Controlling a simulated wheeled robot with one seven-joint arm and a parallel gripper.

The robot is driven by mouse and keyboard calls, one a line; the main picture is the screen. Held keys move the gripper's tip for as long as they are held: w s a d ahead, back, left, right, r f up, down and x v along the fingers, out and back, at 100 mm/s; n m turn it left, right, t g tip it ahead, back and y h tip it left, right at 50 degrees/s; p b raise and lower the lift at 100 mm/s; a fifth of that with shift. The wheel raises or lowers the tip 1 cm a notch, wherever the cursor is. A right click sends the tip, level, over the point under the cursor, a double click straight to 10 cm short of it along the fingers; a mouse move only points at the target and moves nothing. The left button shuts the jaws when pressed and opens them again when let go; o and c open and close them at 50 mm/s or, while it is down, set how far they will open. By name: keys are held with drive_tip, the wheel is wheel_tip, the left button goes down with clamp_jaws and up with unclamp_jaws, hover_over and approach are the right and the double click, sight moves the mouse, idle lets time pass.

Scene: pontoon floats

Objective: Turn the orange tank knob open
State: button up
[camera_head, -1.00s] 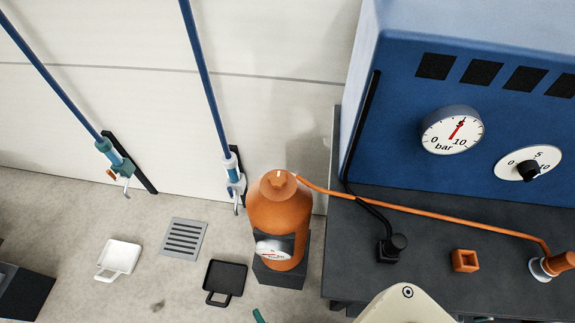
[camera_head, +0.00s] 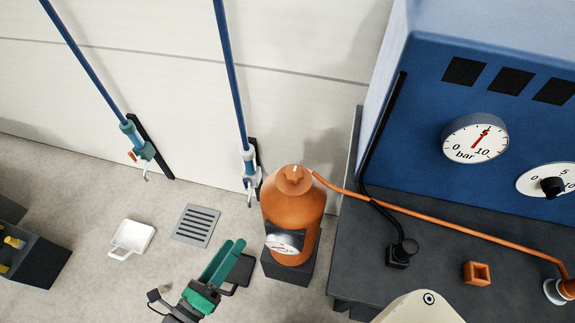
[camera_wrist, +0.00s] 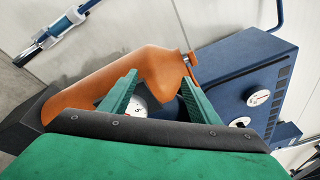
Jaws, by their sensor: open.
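The orange tank (camera_head: 291,210) stands upright in a dark block by the wall in the head view. Its orange knob (camera_head: 294,178) sits on top, with a small pale mark at its far edge. A round white gauge (camera_head: 281,243) is on the tank's front. My green gripper (camera_head: 233,245) is open and empty, left of the tank and apart from it. In the wrist view the tank (camera_wrist: 95,82) lies slanted across the picture. The gauge (camera_wrist: 139,106) is partly hidden by a finger.
An orange hose (camera_head: 430,217) runs from the tank's top over the dark bench (camera_head: 440,270). The blue cabinet (camera_head: 440,120) stands on the bench. Two blue poles (camera_head: 230,80) lean at the wall. A floor grate (camera_head: 196,225) and a white pan (camera_head: 132,237) lie left.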

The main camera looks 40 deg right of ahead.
drive_tip(key=w+d+r+m+g+h, duration=0.2)
drive_tip(key=w+d+r+m+g, duration=0.15)
drive_tip(key=d+m, duration=0.5)
drive_tip(key=m+g, duration=0.6)
drive_tip(key=m, duration=0.2)
approach(306, 174)
drive_tip(key=shift+a+r+t, duration=0.15)
drive_tip(key=shift+a+r, duration=0.15)
drive_tip(key=shift+r, duration=0.3)
drive_tip(key=shift+a+r+t, duration=0.1)
drive_tip(key=shift+a+r, duration=0.2)
drive_tip(key=shift+r, duration=0.25)
drive_tip(key=shift+d+r+m, duration=0.15)
drive_tip(key=shift+d+m, duration=0.3)
drive_tip(key=shift+d, duration=0.1)
drive_tip(key=d, duration=1)
drive_tip(key=shift+s, duration=0.4)
drive_tip(key=c, duration=1)
